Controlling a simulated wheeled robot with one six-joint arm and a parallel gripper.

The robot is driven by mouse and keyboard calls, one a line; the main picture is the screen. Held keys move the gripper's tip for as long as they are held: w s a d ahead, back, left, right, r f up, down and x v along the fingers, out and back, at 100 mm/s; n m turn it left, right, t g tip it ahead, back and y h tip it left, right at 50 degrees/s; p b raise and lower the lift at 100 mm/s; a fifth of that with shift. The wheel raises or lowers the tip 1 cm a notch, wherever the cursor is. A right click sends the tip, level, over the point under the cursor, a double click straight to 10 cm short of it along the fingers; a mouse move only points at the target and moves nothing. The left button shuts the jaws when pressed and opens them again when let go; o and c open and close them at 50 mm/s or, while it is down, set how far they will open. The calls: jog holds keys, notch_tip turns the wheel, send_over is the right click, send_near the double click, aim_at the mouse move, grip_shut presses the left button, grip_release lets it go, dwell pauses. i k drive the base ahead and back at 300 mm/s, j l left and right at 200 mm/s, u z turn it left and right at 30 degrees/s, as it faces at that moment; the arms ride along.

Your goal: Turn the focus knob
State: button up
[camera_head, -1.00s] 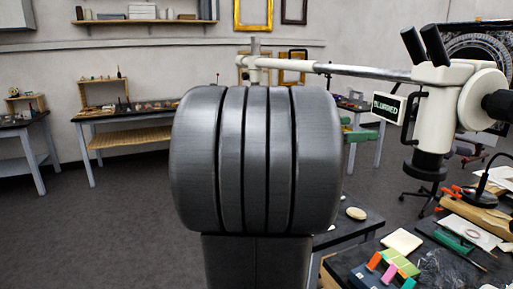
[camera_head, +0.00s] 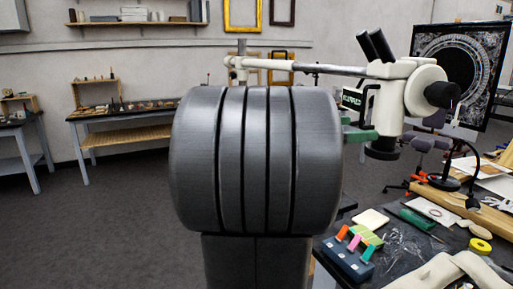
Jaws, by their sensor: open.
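A cream microscope (camera_head: 400,90) hangs from a long horizontal boom (camera_head: 300,68) at the right. Two dark eyepieces (camera_head: 375,46) point up and left, and a dark objective (camera_head: 382,149) points down. A black knob (camera_head: 441,94) sticks out on the right of its round cream housing; I take it as the focus knob. A small dark sign (camera_head: 352,99) with pale lettering hangs on its left side, tilted and hard to read now. My gripper is not in view; a large grey part of my own body fills the middle.
The dark worktable (camera_head: 405,248) below the microscope holds a blue block with coloured tabs (camera_head: 348,258), a yellow roll (camera_head: 480,246) and a black lamp (camera_head: 445,182). A pale bulky thing (camera_head: 455,272) lies in the front right corner. Floor at left is clear.

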aim_at(446, 95)
jog(key=z, duration=2.2)
